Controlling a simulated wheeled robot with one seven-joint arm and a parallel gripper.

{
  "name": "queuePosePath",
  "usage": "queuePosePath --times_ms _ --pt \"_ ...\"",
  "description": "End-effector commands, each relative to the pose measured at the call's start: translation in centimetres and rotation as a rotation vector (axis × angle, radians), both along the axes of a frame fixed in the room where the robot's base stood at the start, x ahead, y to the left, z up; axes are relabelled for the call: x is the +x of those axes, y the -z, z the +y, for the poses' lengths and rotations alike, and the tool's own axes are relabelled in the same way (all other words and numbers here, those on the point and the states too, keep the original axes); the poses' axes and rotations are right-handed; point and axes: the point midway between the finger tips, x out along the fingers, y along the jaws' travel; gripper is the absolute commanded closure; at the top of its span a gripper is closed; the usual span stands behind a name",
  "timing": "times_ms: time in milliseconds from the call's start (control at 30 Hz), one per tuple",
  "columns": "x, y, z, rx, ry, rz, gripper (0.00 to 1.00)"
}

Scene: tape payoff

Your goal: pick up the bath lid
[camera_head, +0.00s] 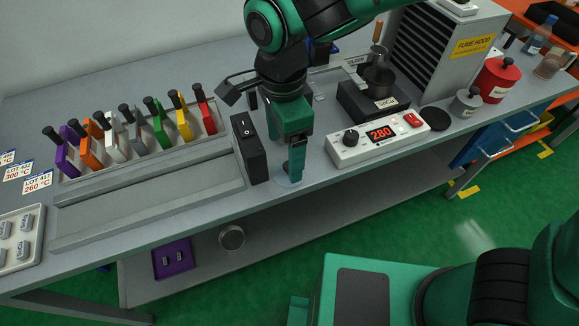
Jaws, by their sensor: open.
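A flat dark round disc (435,119), which looks like the bath lid, lies on the bench right of the white controller. The bath (372,103) is a dark block with a round dark pot (378,79) on top, behind the controller. My gripper (293,174) points down near the bench's front edge, left of the controller and well apart from the disc. It is open, with nothing seen between its fingers; one finger largely hides the other.
The white controller (350,151) reads 280 and stands between my gripper and the disc. A black switch box (247,148) stands close left of my gripper. A grey pot (466,103), a red pot (497,82) and the fume hood (450,52) stand near the disc.

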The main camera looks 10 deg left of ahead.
Motion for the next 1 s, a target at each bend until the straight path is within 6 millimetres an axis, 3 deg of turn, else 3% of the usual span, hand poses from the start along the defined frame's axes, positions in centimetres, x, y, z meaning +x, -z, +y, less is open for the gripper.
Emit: queuePosePath --times_ms 400,667,700,867,1000 --pt "-0.2 4.8 -1.0 -0.002 -0.001 0.001 0.22" --pt "-0.2 5.1 -0.9 0.0 0.0 0.0 0.22" --pt "-0.2 5.1 -0.9 0.0 0.0 0.0 0.24" --pt "-0.2 5.1 -0.9 0.0 0.0 0.0 0.62" --pt "-0.2 5.1 -0.9 0.0 0.0 0.0 0.66"
